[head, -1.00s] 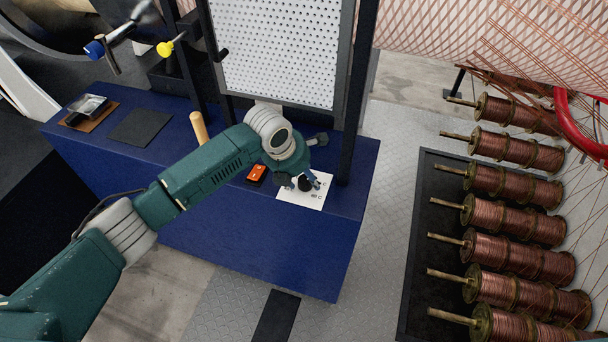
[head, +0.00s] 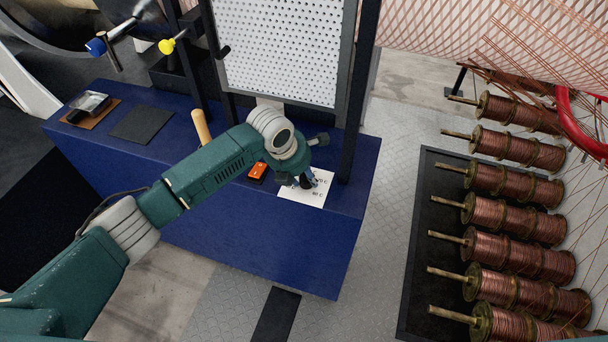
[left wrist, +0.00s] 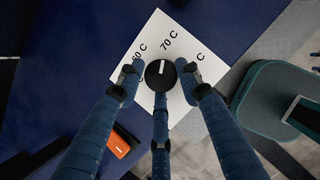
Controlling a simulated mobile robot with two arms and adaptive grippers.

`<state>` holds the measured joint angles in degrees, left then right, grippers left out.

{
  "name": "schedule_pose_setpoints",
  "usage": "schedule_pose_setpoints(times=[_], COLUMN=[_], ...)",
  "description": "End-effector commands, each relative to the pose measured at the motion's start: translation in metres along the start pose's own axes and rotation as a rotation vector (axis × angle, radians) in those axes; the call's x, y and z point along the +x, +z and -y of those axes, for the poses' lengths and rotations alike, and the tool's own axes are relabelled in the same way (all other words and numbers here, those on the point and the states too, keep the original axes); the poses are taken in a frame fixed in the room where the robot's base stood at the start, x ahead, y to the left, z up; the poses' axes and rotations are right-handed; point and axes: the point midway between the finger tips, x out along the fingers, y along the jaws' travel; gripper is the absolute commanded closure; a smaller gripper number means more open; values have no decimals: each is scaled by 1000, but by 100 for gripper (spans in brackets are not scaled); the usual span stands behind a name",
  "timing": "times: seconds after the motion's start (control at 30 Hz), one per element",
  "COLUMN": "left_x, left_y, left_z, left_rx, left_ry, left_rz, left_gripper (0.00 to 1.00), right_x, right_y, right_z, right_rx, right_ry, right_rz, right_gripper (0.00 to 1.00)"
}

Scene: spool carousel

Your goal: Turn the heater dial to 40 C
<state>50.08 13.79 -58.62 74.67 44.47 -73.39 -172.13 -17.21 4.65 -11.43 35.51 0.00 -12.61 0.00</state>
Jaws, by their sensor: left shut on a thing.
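The heater dial (left wrist: 159,77) is a round black knob on a white card (left wrist: 184,103) on the blue bench. In the left wrist view its white mark points up the picture, roughly toward the label "70 C". Another label to the left looks like "60 C", and one at the right shows only "C". My left gripper (left wrist: 159,82) is shut on the dial, with one finger on each side. In the head view the left gripper (head: 305,181) is over the card (head: 303,196) and mostly hides the dial. My right gripper is not in view.
An orange switch (head: 258,171) is on the bench left of the card, with a wooden handle (head: 202,127) behind it. A dark post (head: 359,100) rises right of the card, beside a perforated panel (head: 280,50). Copper spools (head: 515,225) stand at the right.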

Motion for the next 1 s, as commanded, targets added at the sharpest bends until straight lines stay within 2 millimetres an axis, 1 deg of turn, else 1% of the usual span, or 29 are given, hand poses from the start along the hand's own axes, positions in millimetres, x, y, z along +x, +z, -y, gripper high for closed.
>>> schedule_pose_setpoints(times=[0.03, 0.37, 0.57, 0.77, 1.0], left_x=[-2, -3, -5, -6, -7], left_y=[5, 7, 8, 10, 11], left_z=[3, 4, 5, 6, 8], left_rx=[0, -18, -65, -183, -386], left_ry=[-5, 2, 20, 68, 151], left_rz=[11, 15, 17, 18, 18], left_gripper=[91, 91, 91, 91, 91], right_x=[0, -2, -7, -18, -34], right_y=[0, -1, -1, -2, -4], right_z=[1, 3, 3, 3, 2], right_rx=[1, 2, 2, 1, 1], right_ry=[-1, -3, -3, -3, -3], right_rz=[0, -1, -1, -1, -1], right_gripper=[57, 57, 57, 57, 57])
